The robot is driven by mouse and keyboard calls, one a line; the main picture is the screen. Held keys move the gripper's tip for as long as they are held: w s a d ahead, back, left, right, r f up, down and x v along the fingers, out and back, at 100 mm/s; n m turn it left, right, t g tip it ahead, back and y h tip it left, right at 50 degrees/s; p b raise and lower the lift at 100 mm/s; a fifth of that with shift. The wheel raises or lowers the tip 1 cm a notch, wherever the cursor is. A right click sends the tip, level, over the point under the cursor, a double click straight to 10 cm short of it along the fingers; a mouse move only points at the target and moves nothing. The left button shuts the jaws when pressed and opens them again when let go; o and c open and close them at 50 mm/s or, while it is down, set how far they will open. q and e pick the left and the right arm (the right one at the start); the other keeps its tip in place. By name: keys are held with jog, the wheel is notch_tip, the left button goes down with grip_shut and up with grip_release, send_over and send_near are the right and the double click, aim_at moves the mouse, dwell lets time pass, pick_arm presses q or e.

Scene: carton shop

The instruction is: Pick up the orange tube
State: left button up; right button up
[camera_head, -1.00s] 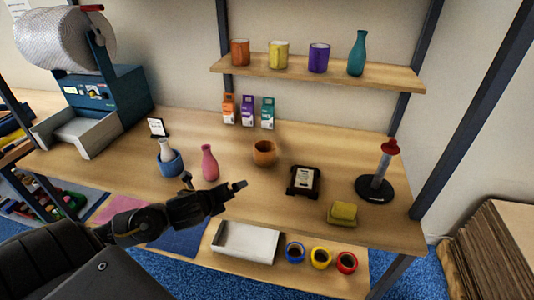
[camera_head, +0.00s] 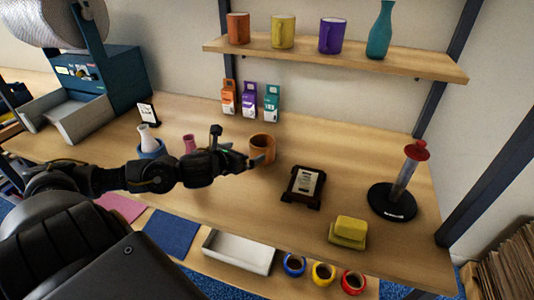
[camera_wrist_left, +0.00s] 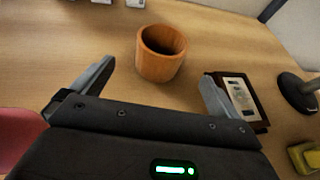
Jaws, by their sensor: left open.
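The orange tube (camera_head: 262,146), a short hollow cylinder with an open top, stands upright on the wooden table. In the left wrist view the tube (camera_wrist_left: 160,62) stands ahead of my jaws, roughly midway between them. My left gripper (camera_head: 238,147) is open and empty, just left of the tube in the head view, with one finger close to the tube's lower edge. In the wrist view the spread fingers of the left gripper (camera_wrist_left: 156,77) do not touch the tube. My right gripper is not in view.
A dark-framed plaque (camera_head: 303,186) stands right of the tube. A pink vase (camera_head: 189,144) is mostly hidden behind my left arm. Small cartons (camera_head: 249,99) stand behind. A yellow block (camera_head: 348,231) and a red-topped stand (camera_head: 396,200) are farther right. A shelf (camera_head: 350,61) holds mugs.

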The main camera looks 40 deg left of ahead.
aim_at(255, 148)
pick_arm(q)
jog(key=shift+w+f, duration=0.25)
jog(key=shift+f, duration=0.15)
jog(key=shift+w+r, duration=0.15)
jog(key=shift+w, duration=0.05)
jog(key=shift+w+p, duration=0.3)
jog(key=shift+w, duration=0.05)
jog(key=x, duration=0.4)
jog(key=shift+w+f+p, duration=0.2)
jog(key=shift+f+p, duration=0.1)
jog(key=shift+p, duration=0.05)
jog(key=shift+w, duration=0.3)
jog(key=p+x, duration=0.1)
jog(key=x, duration=0.3)
jog(key=shift+w+f+p, duration=0.2)
jog(key=shift+f+p, duration=0.05)
jog(key=shift+p, duration=0.1)
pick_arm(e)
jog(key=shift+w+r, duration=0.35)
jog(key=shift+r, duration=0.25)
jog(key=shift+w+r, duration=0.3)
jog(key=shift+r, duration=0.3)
